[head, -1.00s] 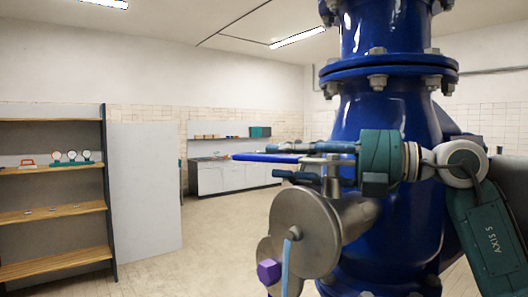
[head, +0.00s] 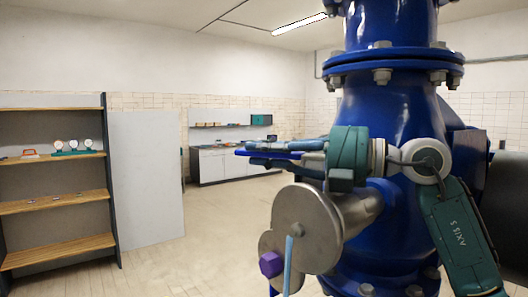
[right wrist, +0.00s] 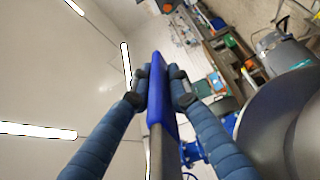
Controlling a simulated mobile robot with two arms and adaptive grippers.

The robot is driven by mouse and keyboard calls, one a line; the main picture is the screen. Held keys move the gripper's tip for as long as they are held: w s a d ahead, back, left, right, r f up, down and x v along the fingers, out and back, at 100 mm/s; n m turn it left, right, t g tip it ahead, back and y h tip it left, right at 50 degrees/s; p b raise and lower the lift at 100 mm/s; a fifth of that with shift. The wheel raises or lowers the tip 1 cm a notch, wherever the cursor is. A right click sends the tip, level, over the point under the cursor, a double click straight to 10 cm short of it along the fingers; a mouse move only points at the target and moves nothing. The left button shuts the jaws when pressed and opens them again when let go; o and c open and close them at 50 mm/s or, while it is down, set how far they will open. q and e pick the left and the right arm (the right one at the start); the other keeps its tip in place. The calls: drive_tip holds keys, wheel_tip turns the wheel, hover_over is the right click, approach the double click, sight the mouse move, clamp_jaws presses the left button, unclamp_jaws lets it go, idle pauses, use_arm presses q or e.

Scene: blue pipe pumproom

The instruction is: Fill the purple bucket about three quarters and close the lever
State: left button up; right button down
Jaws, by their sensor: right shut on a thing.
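The blue lever (head: 297,155) points left from the pipe and lies about level in the head view. My right gripper (head: 258,154) is shut on it. In the right wrist view, the two dark blue fingers (right wrist: 160,76) press on both sides of the blue lever sleeve (right wrist: 158,100). A steel outlet (head: 306,222) with a round face stands below the lever. A light blue stream of water (head: 289,260) runs down from it. The purple bucket cannot be made out in either view. My left gripper is not in view.
A large blue flanged pipe (head: 400,120) fills the right side. A purple faceted knob (head: 270,264) sits beside the stream. A wooden-shelved rack (head: 55,203) stands left, beside a grey panel (head: 146,180). A white counter (head: 222,165) is at the back, with open floor before it.

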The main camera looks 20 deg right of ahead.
drive_tip(key=w+d+m+t+h, duration=0.2)
drive_tip(key=t+h, duration=0.1)
drive_tip(key=shift+m, duration=0.4)
drive_tip(key=c, duration=1.6)
unclamp_jaws()
drive_tip(key=shift+d, duration=0.1)
drive_tip(key=shift+c, duration=0.2)
drive_tip(key=v, duration=1.2)
